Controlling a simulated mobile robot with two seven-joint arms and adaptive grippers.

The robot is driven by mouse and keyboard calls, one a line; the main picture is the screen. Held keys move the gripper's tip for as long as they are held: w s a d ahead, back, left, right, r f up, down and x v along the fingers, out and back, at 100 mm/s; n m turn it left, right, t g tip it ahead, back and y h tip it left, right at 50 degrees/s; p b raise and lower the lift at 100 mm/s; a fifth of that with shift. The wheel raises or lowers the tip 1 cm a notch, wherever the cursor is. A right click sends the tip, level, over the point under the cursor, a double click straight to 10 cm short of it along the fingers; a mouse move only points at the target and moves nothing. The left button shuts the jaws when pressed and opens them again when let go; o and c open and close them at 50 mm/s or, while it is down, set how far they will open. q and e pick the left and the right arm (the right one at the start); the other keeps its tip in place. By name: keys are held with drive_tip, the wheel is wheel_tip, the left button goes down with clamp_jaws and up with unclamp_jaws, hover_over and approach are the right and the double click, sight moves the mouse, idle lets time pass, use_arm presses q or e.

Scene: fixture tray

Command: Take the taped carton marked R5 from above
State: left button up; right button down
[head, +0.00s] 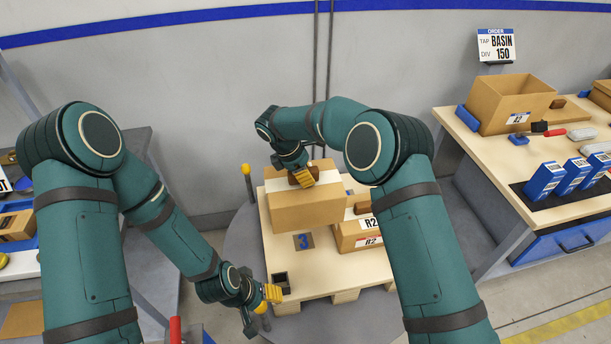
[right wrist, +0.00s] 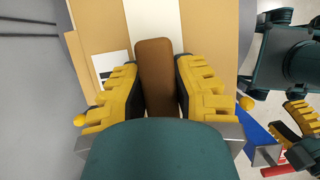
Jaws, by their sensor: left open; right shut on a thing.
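A cardboard carton with a white tape strip (head: 306,211) is over the wooden pallet (head: 281,251). No R5 mark shows on its visible sides. My right gripper (head: 303,179) is above it, shut on the brown grip block on the carton's top. In the right wrist view the brown block (right wrist: 157,75) sits between the yellow fingers, with the white tape (right wrist: 152,18) behind it. I cannot tell whether the carton is resting or raised.
A carton marked R2 (head: 350,240) stands close on the right of the taped carton. A blue-grey plate marked 3 (head: 304,241) lies on the pallet. A table at right bears an open carton (head: 490,104) and several blue boxes. The pallet's front is mostly clear.

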wheel_tip(320, 180, up, 14)
drive_tip(key=p, duration=0.9)
drive_tip(key=shift+r, duration=0.2)
